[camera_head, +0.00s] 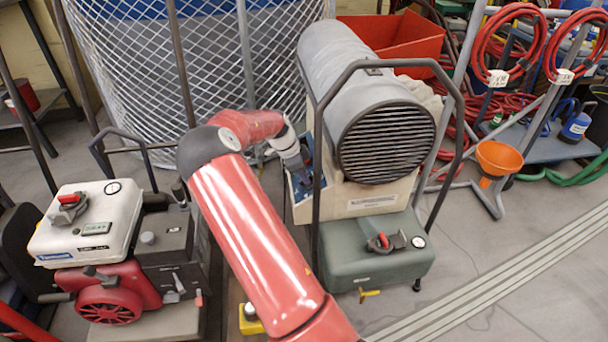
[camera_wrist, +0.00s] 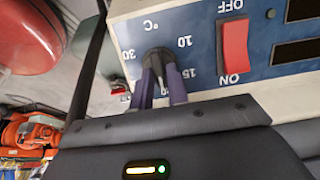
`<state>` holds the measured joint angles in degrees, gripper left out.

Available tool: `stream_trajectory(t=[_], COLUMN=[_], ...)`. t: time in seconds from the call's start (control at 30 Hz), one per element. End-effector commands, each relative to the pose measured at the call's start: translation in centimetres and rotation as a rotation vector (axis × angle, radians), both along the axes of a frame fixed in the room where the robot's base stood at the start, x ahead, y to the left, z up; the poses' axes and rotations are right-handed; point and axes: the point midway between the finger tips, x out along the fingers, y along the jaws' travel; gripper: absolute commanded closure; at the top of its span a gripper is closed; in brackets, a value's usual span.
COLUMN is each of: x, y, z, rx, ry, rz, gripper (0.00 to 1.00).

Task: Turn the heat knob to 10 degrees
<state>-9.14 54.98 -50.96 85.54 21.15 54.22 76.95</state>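The heat knob (camera_wrist: 158,56) is a dark knob on the blue and white control panel (camera_wrist: 198,58), beside upside-down printed marks including 10, 15, 30 and °C. My gripper (camera_wrist: 160,76) has its two purple-grey fingers on either side of the knob and looks shut on it. The knob's pointer is hidden, so its setting cannot be read. In the head view, my gripper (camera_head: 299,178) reaches to the panel on the left side of the grey and beige heater (camera_head: 345,75); the knob is hidden there.
A red ON/OFF switch (camera_wrist: 234,46) sits beside the dial. A dark tubular frame (camera_head: 385,64) surrounds the heater, above a green tank (camera_head: 365,262). A red and white engine unit (camera_head: 95,235) stands at left. An orange funnel (camera_head: 497,158) is at right. Open floor lies front right.

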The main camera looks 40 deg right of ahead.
Motion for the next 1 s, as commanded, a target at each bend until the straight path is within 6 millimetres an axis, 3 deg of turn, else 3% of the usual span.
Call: stream_trajectory(t=[0.03,0.1,0.57,1.0], x=[0.00,0.01,0.10,0.40], y=[0.01,0.01,-0.08,-0.23], z=[0.02,0.03,0.14,0.09], rx=[0.000,0.000,0.015,0.097], ry=[0.000,0.000,0.031,0.203], rz=[0.000,0.000,0.053,0.344], gripper=[0.91,1.00,1.00,1.00])
